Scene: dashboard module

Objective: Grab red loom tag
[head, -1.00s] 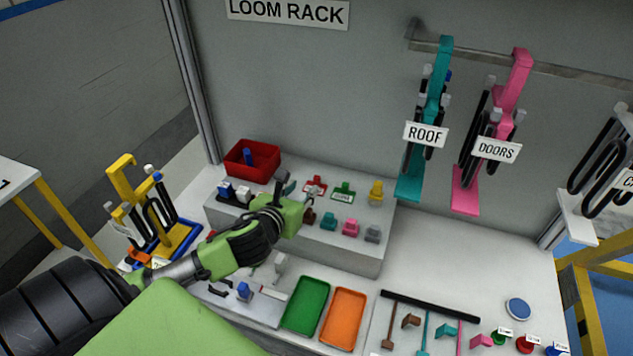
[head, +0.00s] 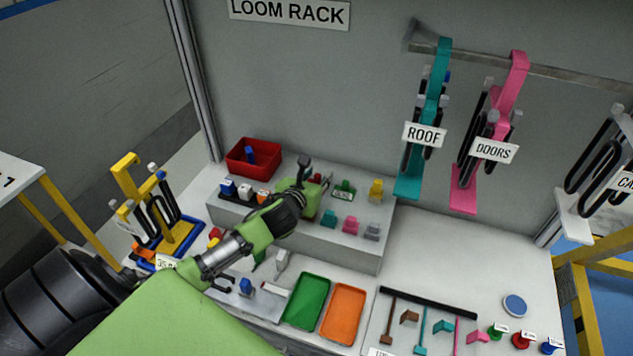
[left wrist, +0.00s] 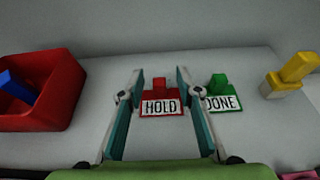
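The red tag (left wrist: 160,97), with a white label reading HOLD, stands on the grey raised shelf (left wrist: 165,140). In the left wrist view it shows between the two fingers of my left gripper (left wrist: 160,75), which is open and empty. I cannot tell how far the fingertips are from the tag. In the head view my left gripper (head: 309,172) is over the shelf and hides most of the red tag (head: 318,180). My right gripper is not in view.
A green DONE tag (left wrist: 219,93) stands close to the right finger, with a yellow piece (left wrist: 290,75) further right. A red bin (left wrist: 42,95) holding a blue piece is on the left. Green (head: 307,301) and orange (head: 343,314) trays lie in front of the shelf.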

